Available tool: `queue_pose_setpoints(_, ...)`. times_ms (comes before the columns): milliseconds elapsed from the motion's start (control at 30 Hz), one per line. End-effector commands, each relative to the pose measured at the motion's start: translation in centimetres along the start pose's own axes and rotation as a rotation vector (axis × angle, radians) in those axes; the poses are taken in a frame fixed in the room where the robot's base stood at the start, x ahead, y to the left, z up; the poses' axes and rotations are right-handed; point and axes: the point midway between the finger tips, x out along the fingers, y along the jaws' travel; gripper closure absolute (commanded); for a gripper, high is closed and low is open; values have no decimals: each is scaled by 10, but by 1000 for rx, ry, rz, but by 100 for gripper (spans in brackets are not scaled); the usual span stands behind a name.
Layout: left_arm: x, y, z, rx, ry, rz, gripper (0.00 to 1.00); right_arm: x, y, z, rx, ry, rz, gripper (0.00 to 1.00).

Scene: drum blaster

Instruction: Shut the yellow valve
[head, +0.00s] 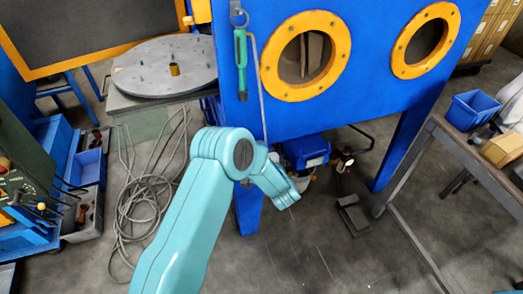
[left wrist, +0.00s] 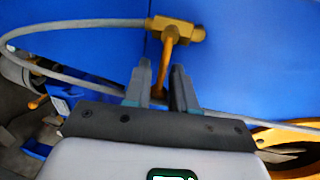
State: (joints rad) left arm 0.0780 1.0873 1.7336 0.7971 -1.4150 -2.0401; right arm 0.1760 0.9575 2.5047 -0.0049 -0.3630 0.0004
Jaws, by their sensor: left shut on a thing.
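The yellow valve (left wrist: 182,29) shows in the left wrist view, at the top middle against a blue panel. Its yellow handle (left wrist: 170,52) runs down from the valve body to between my fingers. My left gripper (left wrist: 160,74) is shut on this handle, with one dark finger on each side of it. The handle's lower end is partly hidden by the gripper. In the head view my teal left arm reaches toward the blue cabinet (head: 350,105); the valve and the fingertips cannot be made out there. My right gripper is in neither view.
A grey hose (left wrist: 60,30) loops left from the valve. The cabinet has two yellow-ringed portholes (head: 341,45) and a hanging teal-handled tool (head: 241,60). A round turntable (head: 150,75) stands at left, above coiled cable (head: 140,210). A workbench (head: 470,160) stands at right.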

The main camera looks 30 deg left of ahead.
Motion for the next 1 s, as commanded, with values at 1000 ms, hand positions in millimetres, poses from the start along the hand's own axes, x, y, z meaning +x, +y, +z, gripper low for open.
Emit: queue_pose_setpoints(1000, -132, 0, -2, 2, 7, 2, 55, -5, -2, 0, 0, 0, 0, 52)
